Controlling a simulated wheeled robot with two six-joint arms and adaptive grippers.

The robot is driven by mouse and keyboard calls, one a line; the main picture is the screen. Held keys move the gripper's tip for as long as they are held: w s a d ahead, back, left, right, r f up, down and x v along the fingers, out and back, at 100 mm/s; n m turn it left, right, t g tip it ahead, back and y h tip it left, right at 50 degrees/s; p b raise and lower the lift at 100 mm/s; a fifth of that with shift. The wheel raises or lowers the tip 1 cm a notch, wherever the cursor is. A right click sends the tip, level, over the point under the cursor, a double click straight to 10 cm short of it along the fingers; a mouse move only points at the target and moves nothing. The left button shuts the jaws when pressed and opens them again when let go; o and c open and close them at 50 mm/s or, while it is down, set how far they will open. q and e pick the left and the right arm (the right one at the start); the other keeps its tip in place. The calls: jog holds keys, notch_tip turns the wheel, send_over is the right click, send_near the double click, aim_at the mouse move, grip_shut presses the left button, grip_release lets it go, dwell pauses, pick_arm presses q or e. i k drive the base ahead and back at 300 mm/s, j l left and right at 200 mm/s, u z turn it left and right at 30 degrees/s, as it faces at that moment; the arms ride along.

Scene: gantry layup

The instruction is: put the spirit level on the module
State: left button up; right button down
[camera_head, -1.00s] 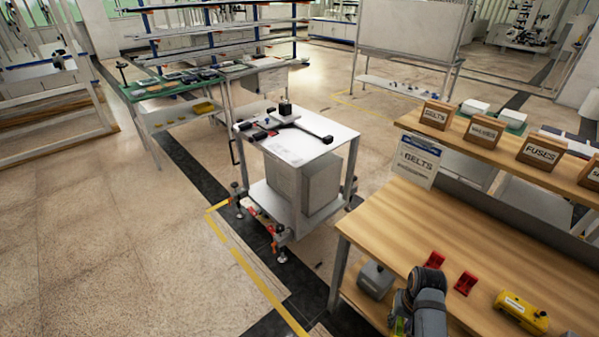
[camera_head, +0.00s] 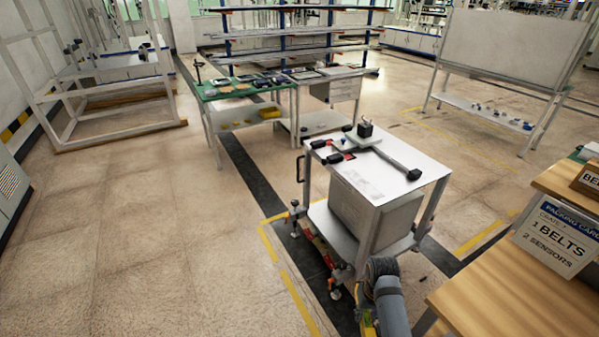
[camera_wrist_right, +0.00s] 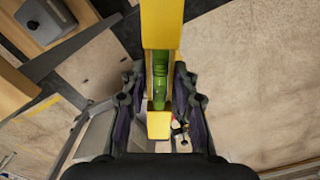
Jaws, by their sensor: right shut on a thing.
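The yellow spirit level (camera_wrist_right: 161,25) with a green middle is in my right gripper (camera_wrist_right: 158,88); the fingers are shut on both sides of it in the right wrist view. In the head view my right arm comes in at the bottom, and a sliver of yellow-green (camera_head: 369,322) shows by the gripper, which is mostly hidden. A white-topped cart (camera_head: 372,180) stands beyond it, bearing a black-headed tool, small dark parts and a pale block. A large pale box (camera_head: 376,212) sits on its lower shelf. I cannot tell which thing is the module. My left gripper is not in view.
A wooden workbench (camera_head: 500,300) with a packing card (camera_head: 556,238) stands at the right. A green-topped table (camera_head: 235,92) with parts is behind left of the cart. A whiteboard stand (camera_head: 500,50) is at back right. Open floor lies at the left.

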aim_at(362, 183)
jog(key=i+j+u, duration=0.15)
jog(key=i, duration=0.3)
jog(key=i+j+u, duration=0.15)
jog(key=i, duration=0.3)
jog(key=i+j+z, duration=0.15)
jog(key=i+z, duration=0.25)
jog(key=i+j+z, duration=0.25)
jog(key=i+z, duration=0.15)
jog(key=i+j+z, duration=0.4)
jog(key=k+l, duration=0.05)
